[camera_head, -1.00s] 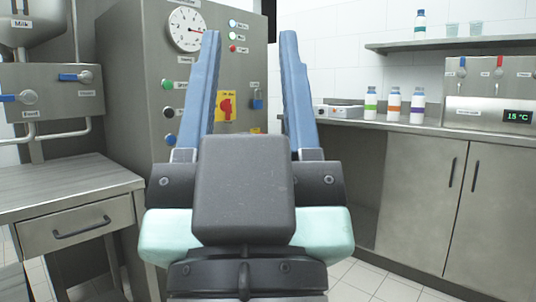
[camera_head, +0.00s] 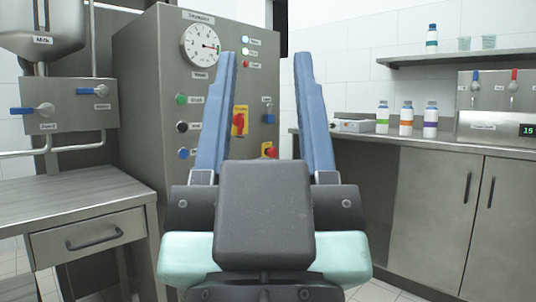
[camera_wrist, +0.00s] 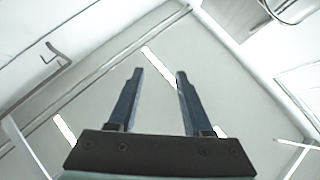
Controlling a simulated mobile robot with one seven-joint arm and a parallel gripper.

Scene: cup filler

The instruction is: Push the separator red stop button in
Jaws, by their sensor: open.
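The separator is a grey steel cabinet (camera_head: 140,90) with a round gauge on its front. The wrist view shows the open gripper (camera_wrist: 160,72) too, but no button.
A red rotary switch on a yellow plate (camera_head: 240,121) is beside the left finger. Green, black and blue buttons line the left. A padlock-like blue piece (camera_head: 270,107) is above the red button. A steel table (camera_head: 70,200) stands left, a counter (camera_head: 450,146) with bottles right.

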